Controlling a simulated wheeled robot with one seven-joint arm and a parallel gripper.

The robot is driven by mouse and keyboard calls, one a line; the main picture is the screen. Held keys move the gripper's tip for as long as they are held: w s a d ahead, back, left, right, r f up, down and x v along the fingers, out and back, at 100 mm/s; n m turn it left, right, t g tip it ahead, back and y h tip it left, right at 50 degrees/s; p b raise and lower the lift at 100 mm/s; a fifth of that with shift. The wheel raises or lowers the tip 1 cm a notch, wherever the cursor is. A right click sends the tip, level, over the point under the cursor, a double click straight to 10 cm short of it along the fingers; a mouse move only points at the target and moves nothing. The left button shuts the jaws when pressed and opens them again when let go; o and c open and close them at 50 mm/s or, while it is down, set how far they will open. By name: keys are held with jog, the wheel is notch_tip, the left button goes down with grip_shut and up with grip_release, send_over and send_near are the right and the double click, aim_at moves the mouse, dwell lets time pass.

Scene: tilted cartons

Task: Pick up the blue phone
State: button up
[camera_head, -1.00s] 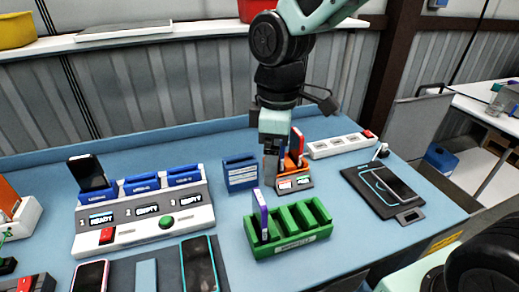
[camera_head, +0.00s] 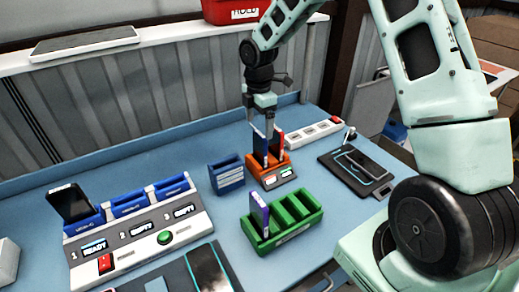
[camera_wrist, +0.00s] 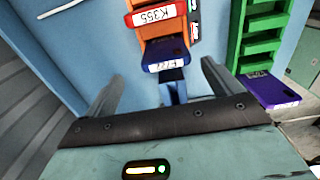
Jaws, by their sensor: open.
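The blue phone (camera_head: 259,148) stands upright in the orange holder (camera_head: 270,176), beside a red phone (camera_head: 277,142). My gripper (camera_head: 263,130) is open, pointing down at the blue phone's top. In the wrist view the blue phone (camera_wrist: 166,54), with a white label, sits ahead of and between my two spread fingers (camera_wrist: 160,85). I cannot tell whether a finger touches it. The red phone (camera_wrist: 158,14), labelled K355, is just beyond it in the orange holder (camera_wrist: 162,34). The blue phone's lower part is hidden in its slot.
A green rack (camera_head: 287,222) with a purple phone (camera_head: 260,214) stands in front. An empty-looking blue holder (camera_head: 227,175) is close on the left. A white power strip (camera_head: 311,135) and black charging pad (camera_head: 352,172) lie right. A charging station (camera_head: 140,236) holds a dark phone (camera_head: 71,203).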

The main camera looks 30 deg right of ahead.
aim_at(260, 143)
notch_tip(260, 143, down, 3)
jog(key=shift+r, duration=0.2)
jog(key=shift+s+f+p, duration=0.2)
jog(key=shift+f+p, duration=0.6)
jog(key=shift+f, duration=0.55)
jog(key=shift+s+f+p, duration=0.2)
jog(key=shift+f+p, duration=0.55)
jog(key=shift+f, duration=0.55)
jog(key=c, duration=1.1)
